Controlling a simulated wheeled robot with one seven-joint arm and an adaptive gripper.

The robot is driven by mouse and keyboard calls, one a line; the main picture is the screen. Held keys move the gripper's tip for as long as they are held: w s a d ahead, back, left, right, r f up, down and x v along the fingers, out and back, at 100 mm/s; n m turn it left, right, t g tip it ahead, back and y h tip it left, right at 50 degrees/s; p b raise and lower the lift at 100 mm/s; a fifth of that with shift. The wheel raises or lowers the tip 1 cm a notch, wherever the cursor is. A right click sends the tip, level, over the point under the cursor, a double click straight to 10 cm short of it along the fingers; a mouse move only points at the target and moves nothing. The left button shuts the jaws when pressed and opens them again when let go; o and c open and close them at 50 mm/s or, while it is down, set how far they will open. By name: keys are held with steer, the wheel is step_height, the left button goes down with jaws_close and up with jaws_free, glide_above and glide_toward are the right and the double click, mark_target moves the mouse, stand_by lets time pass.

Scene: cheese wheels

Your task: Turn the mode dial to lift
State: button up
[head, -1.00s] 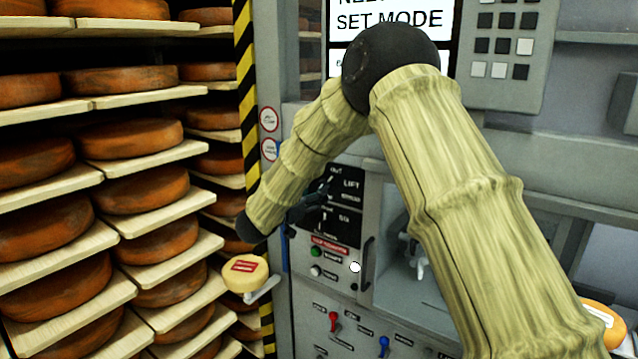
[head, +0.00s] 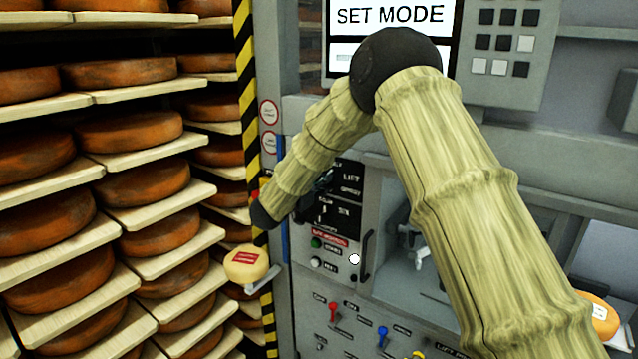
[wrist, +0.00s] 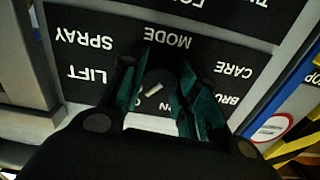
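The mode dial (wrist: 158,84) is a dark round knob with a short white mark, on a black panel seen upside down in the wrist view. The labels LIFT (wrist: 87,73) and SPRAY are on its left, CARE on its right, MODE beyond it. The mark lies slanted; which label it points to is unclear. My gripper (wrist: 169,66) is open, its teal-padded fingers on either side of the dial. Whether they touch it is unclear. In the head view the panel (head: 349,196) is partly visible, and my arm hides the dial and most of the gripper.
A screen (head: 390,16) reads SET MODE. Below the panel are small buttons and red and blue switches (head: 382,335). A vertical handle (head: 367,255) stands right of the buttons. Shelves of cheese wheels fill the left, and a pale cheese (head: 246,263) sits by the striped post.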

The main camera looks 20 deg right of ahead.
steer(key=shift+f+m+b, duration=0.3)
steer(key=shift+m+b, duration=0.1)
steer(key=shift+b, duration=0.65)
steer(key=m+b, duration=0.4)
steer(key=b, duration=0.4)
steer(key=shift+r+m+b, duration=0.1)
steer(key=shift+m+b, duration=0.3)
steer(key=shift+m, duration=0.1)
steer(key=o, duration=1)
steer(key=shift+s+d+r, duration=0.15)
